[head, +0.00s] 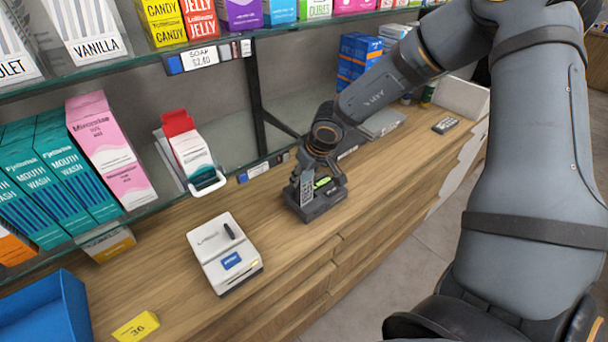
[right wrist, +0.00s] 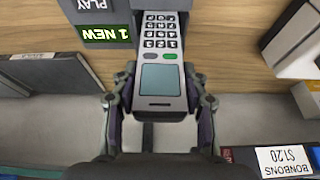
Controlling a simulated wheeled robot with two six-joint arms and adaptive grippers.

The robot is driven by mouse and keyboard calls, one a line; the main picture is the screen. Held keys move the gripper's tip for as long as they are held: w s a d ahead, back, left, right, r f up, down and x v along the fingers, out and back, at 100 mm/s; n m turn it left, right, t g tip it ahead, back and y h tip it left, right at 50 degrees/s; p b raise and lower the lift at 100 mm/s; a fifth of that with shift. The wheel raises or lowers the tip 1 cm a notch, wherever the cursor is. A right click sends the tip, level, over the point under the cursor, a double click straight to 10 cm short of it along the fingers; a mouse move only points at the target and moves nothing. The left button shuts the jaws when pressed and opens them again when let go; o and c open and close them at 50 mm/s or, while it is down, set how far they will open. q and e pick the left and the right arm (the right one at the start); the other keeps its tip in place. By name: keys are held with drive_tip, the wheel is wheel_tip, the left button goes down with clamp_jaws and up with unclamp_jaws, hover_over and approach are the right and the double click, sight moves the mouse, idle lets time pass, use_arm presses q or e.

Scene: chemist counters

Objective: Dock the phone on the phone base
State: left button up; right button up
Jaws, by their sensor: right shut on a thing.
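The grey phone (head: 305,187) with a keypad stands roughly upright at the left part of the dark phone base (head: 322,207). In the right wrist view the phone (right wrist: 160,75) shows its keys and grey screen. My right gripper (right wrist: 160,104) is shut on its screen end, one finger on each side. The phone base (right wrist: 104,14) shows beside and behind the phone's keypad end, with a green "1 NEW" display. The phone's lower end meets or overlaps the base; I cannot tell whether it is fully seated. My left gripper is in neither view.
A white card-terminal-like device (head: 224,253) and a yellow tag (head: 136,327) are on the wooden counter in front, with a blue bin (head: 70,300) at left. Shelves of boxes run along the back. Counter right of the base is clear up to a small dark remote-like object (head: 445,125).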

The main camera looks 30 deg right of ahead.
drive_tip(key=shift+f+b, duration=0.6)
drive_tip(key=o, duration=0.9)
drive_tip(key=shift+o, duration=0.2)
drive_tip(key=shift+r, duration=0.15)
drive_tip(key=p+v, duration=0.6)
drive_tip(key=v, duration=0.5)
